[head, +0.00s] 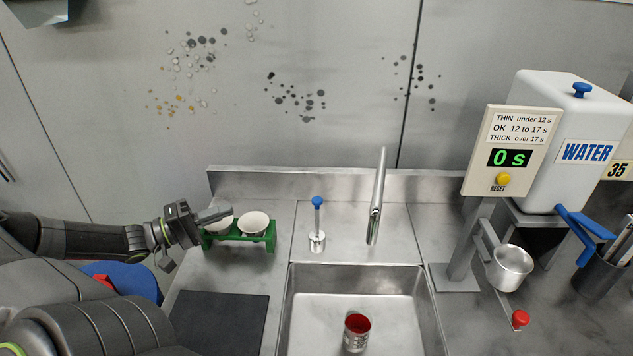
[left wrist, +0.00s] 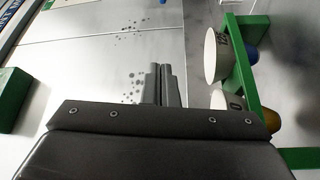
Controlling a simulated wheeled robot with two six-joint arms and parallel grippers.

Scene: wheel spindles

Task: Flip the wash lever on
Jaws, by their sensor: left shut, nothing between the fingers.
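A thin upright lever with a blue knob (head: 317,203) stands on a small round metal base behind the sink, left of the faucet (head: 377,205); I take it as the wash lever. My left gripper (head: 222,213) is shut and empty, to the left of that lever and apart from it. Its fingers overlap the green rack of white cups in the head view; I cannot tell if they touch. In the left wrist view the closed fingers (left wrist: 161,84) point ahead with nothing between them. The lever is not seen there. My right gripper is out of view.
The green rack (head: 271,237) with white cups stands between gripper and lever. The sink (head: 291,310) holds a red-lined cup (head: 357,333). A timer panel (head: 511,150) reading 0 s, a water tank (head: 572,120), a metal cup (head: 510,268) and a red knob (head: 520,318) are at right.

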